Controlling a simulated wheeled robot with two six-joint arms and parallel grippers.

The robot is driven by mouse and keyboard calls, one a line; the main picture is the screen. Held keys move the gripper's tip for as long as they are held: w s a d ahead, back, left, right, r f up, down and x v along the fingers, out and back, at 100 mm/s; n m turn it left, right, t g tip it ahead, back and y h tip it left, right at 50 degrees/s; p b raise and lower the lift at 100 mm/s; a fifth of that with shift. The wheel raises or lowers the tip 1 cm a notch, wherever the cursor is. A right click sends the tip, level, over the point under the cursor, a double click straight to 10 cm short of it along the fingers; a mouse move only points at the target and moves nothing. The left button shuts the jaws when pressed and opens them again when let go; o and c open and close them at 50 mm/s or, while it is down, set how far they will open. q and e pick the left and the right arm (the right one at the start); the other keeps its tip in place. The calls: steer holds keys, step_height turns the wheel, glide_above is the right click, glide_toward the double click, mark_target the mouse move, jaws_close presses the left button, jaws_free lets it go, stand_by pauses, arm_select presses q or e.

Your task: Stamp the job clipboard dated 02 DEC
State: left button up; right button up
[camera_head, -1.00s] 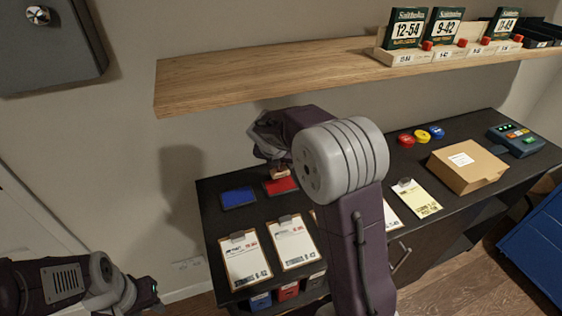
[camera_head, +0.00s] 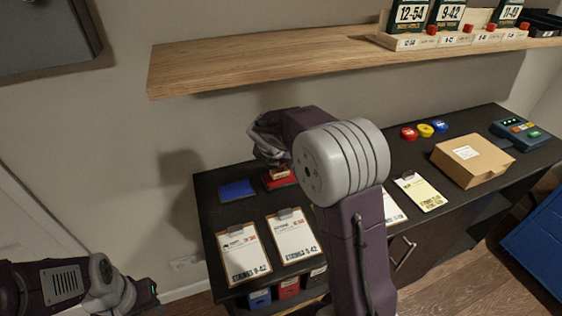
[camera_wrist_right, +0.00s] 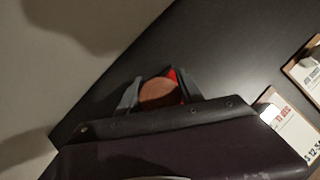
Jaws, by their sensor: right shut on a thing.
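My right gripper (camera_head: 272,158) is shut on a stamp (camera_head: 280,173) with a round wooden top, which shows in the right wrist view (camera_wrist_right: 158,94). The stamp is at the red ink pad (camera_head: 269,182); I cannot tell whether it touches. Part of the red pad shows behind the stamp in the wrist view (camera_wrist_right: 173,76). Clipboards lie on the dark bench: one at left (camera_head: 242,252), one beside it (camera_head: 292,236), one partly behind my right arm (camera_head: 393,208), and a yellow-sheeted one (camera_head: 420,192). Their dates are too small to read. My left gripper (camera_head: 150,294) is low at left, its fingers unclear.
A blue ink pad (camera_head: 237,191) lies left of the red one. A cardboard box (camera_head: 472,160), colored round items (camera_head: 425,130) and a device with buttons (camera_head: 520,133) stand at right. A wooden shelf (camera_head: 260,66) overhangs the bench. Colored bins (camera_head: 289,288) sit below the front edge.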

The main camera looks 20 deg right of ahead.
steer(key=shift+f, duration=0.5)
steer(key=shift+f, duration=0.1)
stand_by(1.8)
step_height(320, 180, up, 7)
steer(key=p, duration=0.8)
steer(key=shift+r+p, duration=0.2)
steer(key=shift+p, duration=0.15)
steer(key=shift+f, duration=0.1)
steer(key=shift+a, duration=0.1)
